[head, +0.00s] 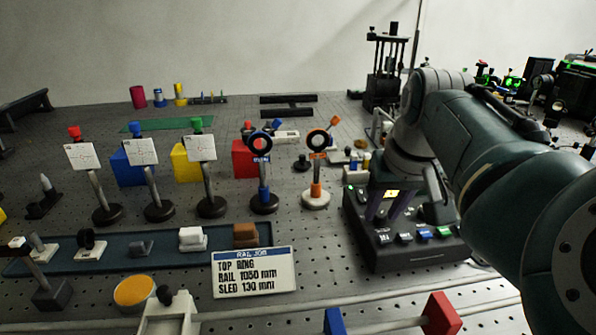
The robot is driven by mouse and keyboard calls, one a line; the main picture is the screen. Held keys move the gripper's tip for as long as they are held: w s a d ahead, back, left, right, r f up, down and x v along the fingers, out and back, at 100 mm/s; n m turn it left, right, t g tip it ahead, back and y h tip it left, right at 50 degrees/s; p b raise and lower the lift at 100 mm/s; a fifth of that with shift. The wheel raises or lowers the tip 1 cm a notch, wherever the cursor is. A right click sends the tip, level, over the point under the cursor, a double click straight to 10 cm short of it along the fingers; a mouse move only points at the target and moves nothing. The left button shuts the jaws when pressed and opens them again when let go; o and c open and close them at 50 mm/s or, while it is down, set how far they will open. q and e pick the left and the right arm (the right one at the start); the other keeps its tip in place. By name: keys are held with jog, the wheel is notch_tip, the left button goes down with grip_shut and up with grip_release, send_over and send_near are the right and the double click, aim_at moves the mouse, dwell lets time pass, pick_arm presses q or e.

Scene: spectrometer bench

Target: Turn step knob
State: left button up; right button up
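A dark control box (410,257) stands on the bench right of centre, with a row of black, blue and green buttons along its front and a small lit yellow patch on top. My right arm reaches in from the right, and my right gripper (386,210) points down over the top of this box. Its dark fingers show as two narrow purplish-grey strips low over the panel. I cannot make out the step knob; the gripper and wrist cover part of the panel. Whether the fingers hold anything is too small to tell. My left gripper is not in view.
Left of the box, an orange ring mount (317,140) and a blue ring mount (260,145) stand on posts. Several white target cards on posts stand farther left. A white label sign (254,273) and a rail with red and blue parts (441,313) lie in front.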

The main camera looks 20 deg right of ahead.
grip_shut()
dwell(0.3)
jog(key=shift+d+r+n+y+p, duration=0.15)
jog(key=shift+n+y+p, duration=0.15)
jog(key=shift+n+p, duration=0.55)
jog(key=shift+d+n+y+p, duration=0.1)
jog(key=shift+n+y+p, duration=0.3)
jog(key=shift+n+p, duration=0.6)
jog(key=shift+n+y, duration=0.5)
jog(key=shift+n, duration=0.65)
jog(key=shift+d+f+n+y, duration=0.15)
jog(key=shift+n+y, duration=0.35)
jog(key=shift+n, duration=0.9)
